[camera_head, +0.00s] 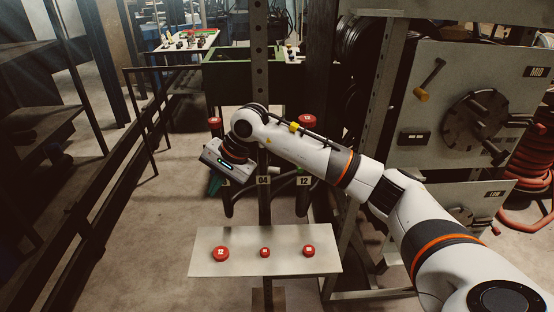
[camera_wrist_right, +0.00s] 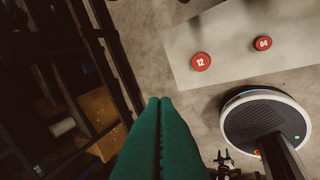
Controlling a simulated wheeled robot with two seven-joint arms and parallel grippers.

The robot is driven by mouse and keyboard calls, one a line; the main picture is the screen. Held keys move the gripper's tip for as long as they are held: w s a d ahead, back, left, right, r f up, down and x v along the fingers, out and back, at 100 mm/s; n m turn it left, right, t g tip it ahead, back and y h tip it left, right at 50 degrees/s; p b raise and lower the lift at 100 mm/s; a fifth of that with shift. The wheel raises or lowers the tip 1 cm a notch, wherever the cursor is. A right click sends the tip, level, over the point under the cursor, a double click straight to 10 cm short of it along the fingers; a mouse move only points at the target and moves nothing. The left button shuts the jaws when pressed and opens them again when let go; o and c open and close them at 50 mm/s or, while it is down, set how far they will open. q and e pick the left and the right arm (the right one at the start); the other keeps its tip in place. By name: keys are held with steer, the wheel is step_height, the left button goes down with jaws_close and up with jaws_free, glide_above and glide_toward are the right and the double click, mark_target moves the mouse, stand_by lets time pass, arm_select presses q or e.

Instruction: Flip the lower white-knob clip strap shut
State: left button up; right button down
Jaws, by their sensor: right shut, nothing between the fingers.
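My right gripper (camera_head: 214,187) has green fingers and hangs just left of the dark upright post (camera_head: 260,70) in the head view. In the right wrist view its fingers (camera_wrist_right: 160,101) are pressed together with nothing between them. I cannot make out the white-knob clip strap for sure in either view. My right arm crosses in front of the post and may hide it. My left gripper is not in view.
A pale shelf (camera_head: 204,265) with red caps (camera_head: 220,253) stands below the gripper. Dark hoses hang by the post, with tags 04 and 12 (camera_head: 304,181). A grey machine panel (camera_head: 440,135) with a handle and dial stands at right. Bare floor lies left of the post.

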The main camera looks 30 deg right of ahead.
steer(key=d+r+h, duration=0.3)
steer(key=d+r, duration=0.1)
steer(key=d, duration=0.4)
steer(key=d+r+n+h, duration=0.1)
steer(key=d+r+h, duration=0.2)
steer(key=d, duration=0.5)
steer(key=shift+s+d+r+g+h, duration=0.2)
steer(key=shift+r+g+h, duration=0.15)
steer(key=shift+h, duration=0.45)
steer(key=p+x, duration=0.2)
steer(key=x, duration=0.8)
steer(key=shift+w, duration=0.1)
